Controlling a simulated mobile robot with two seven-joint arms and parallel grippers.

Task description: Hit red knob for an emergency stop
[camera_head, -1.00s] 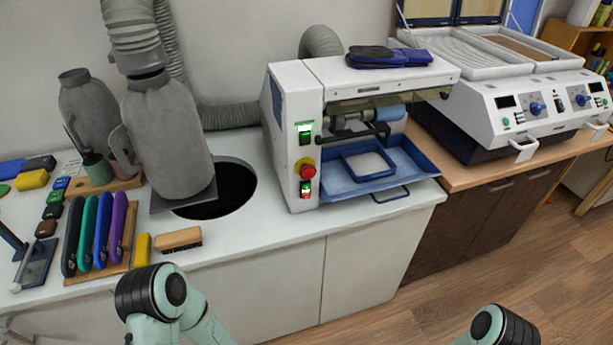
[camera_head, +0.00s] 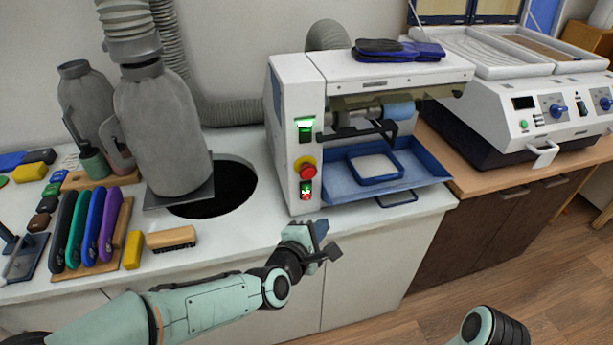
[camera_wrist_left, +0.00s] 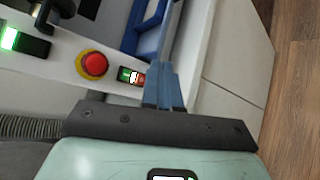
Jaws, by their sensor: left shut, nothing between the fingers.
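The red knob (camera_head: 307,171) is a round mushroom button on a yellow collar, on the front panel of the white machine (camera_head: 293,120). It also shows in the left wrist view (camera_wrist_left: 94,64). A green-lit switch (camera_head: 305,129) sits above it and a small red and green switch (camera_head: 306,190) below it. My left gripper (camera_head: 327,240) is in front of the counter, below and slightly right of the knob, apart from it. Its blue fingers (camera_wrist_left: 168,86) are shut and empty, pointing toward the machine beside the small switch. My right gripper is out of view.
A blue tray (camera_head: 425,173) juts from the machine right of the knob. On the left stand a grey bottle-shaped cover (camera_head: 165,130), a dark round hole (camera_head: 225,190), a brush (camera_head: 171,239) and several coloured tools (camera_head: 85,230). The counter front before the knob is clear.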

